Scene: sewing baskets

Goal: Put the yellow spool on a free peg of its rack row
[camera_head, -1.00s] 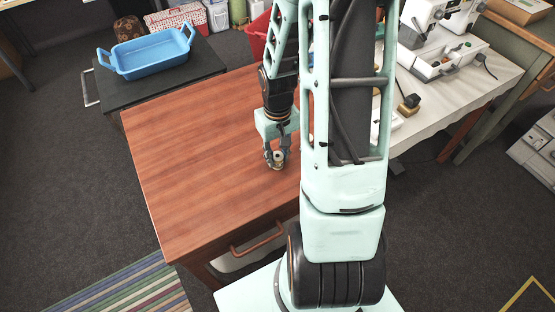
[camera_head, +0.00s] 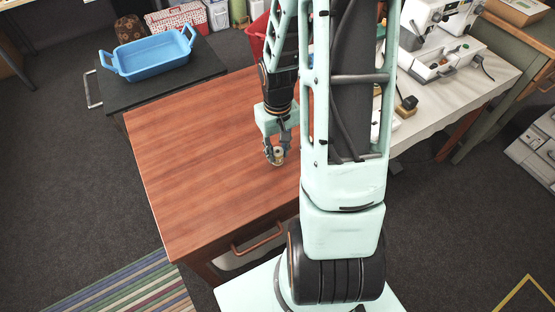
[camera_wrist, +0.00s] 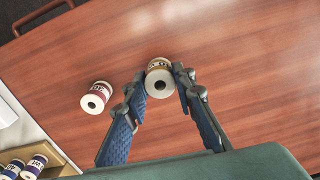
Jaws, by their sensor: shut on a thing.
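A spool with a white flanged end and a dull yellow-gold thread band, the yellow spool (camera_wrist: 159,67), is between the fingertips of my gripper (camera_wrist: 161,82) in the wrist view. My gripper is shut on it. In the head view my gripper (camera_head: 275,153) and the small spool (camera_head: 278,160) show over the wooden table, left of my arm column. The rack (camera_wrist: 62,161) shows partly at the wrist view's lower left corner, with dark-labelled spools in it. Its pegs and rows cannot be made out. In the head view my arm hides that area.
A reddish spool (camera_wrist: 96,97) lies on the wooden table (camera_head: 190,150) left of my gripper in the wrist view. A blue tray (camera_head: 150,55) stands on a dark side table. Sewing machines (camera_head: 430,30) stand on a white table at right. The wooden table's left part is clear.

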